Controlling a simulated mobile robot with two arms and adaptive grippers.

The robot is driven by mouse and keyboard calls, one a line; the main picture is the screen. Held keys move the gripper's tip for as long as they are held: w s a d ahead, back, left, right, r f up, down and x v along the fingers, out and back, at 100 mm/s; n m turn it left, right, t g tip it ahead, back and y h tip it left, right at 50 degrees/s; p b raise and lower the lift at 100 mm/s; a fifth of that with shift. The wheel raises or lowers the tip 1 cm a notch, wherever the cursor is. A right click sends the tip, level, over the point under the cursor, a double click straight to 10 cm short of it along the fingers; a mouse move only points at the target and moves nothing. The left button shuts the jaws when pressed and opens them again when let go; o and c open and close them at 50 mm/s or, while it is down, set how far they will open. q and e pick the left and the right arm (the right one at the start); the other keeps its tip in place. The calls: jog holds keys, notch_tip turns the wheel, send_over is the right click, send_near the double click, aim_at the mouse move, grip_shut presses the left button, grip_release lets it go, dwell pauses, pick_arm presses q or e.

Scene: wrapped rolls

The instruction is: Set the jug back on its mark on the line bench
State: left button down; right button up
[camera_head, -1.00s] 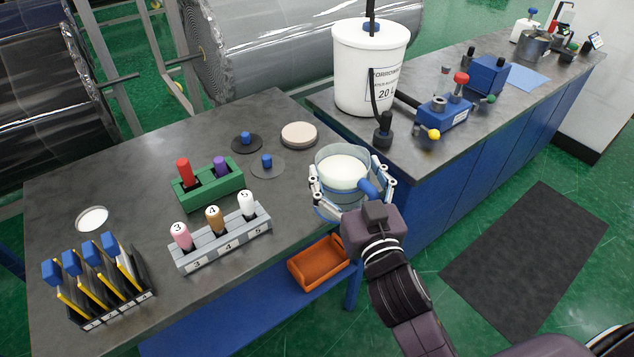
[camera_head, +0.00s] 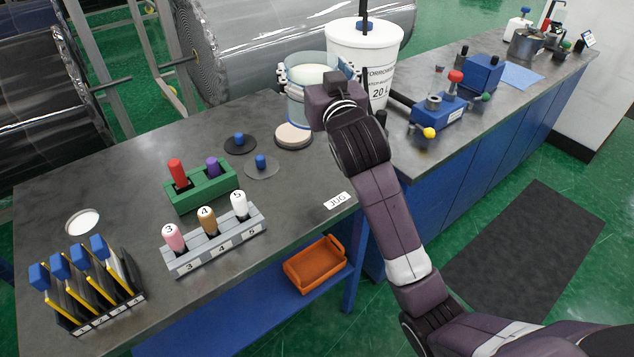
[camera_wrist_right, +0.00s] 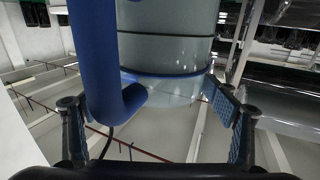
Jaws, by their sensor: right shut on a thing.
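The clear bluish jug (camera_head: 296,108), with pale contents, is in my right gripper (camera_head: 318,76) at the bench's far right corner. The gripper is shut around its body, and my wrist hides part of it. The jug overlaps the pale round disc from this view; I cannot tell whether it touches. In the right wrist view the jug (camera_wrist_right: 178,50) shows a thick blue handle and blue band between the fingers. A white JUG label (camera_head: 338,201) lies on the line bench (camera_head: 130,165) near its right front edge, with bare surface behind it. My left gripper is not in view.
A large white bucket (camera_head: 372,50) stands right behind the jug. A green block (camera_head: 203,190) and grey numbered rack (camera_head: 215,240) stand further left. An orange tray (camera_head: 315,264) sits below.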

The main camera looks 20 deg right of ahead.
jog(key=f, duration=1.3)
jog(key=shift+w+a+f+p, duration=0.1)
jog(key=shift+w+f+p, duration=0.1)
jog(key=shift+f+p, duration=0.1)
jog(key=shift+f, duration=2.55)
jog(key=o, duration=2.1)
jog(key=shift+s+f, duration=0.1)
jog(key=shift+f, duration=0.2)
jog(key=shift+r, duration=0.1)
jog(key=s+b, duration=0.2)
jog(key=s, duration=1)
jog(key=shift+a, duration=0.25)
